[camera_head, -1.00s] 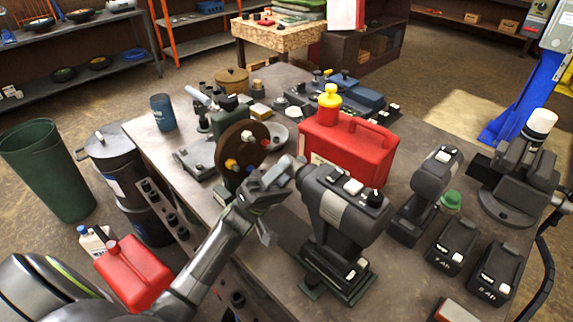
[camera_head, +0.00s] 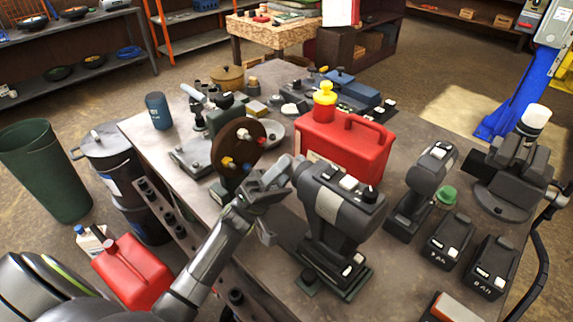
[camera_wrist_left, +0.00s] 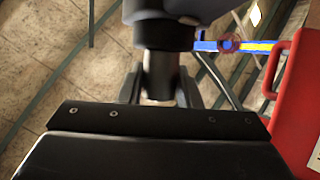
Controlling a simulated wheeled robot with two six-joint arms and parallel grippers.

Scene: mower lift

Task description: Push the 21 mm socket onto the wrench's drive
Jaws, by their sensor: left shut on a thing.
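The large grey-and-black impact wrench (camera_head: 334,206) stands upright on a base on the bench, its nose pointing left. My left gripper (camera_head: 278,178) is at the nose, shut on the socket, which the fingers mostly hide in the head view. I cannot tell how far the socket is over the drive, and no size mark is readable. My right gripper is out of view.
A brown disc (camera_head: 229,165) with coloured pieces stands close behind my left gripper. A red fuel can (camera_head: 345,150) with a yellow cap is behind the wrench. A smaller drill (camera_head: 420,190) and battery packs (camera_head: 451,240) are to the right.

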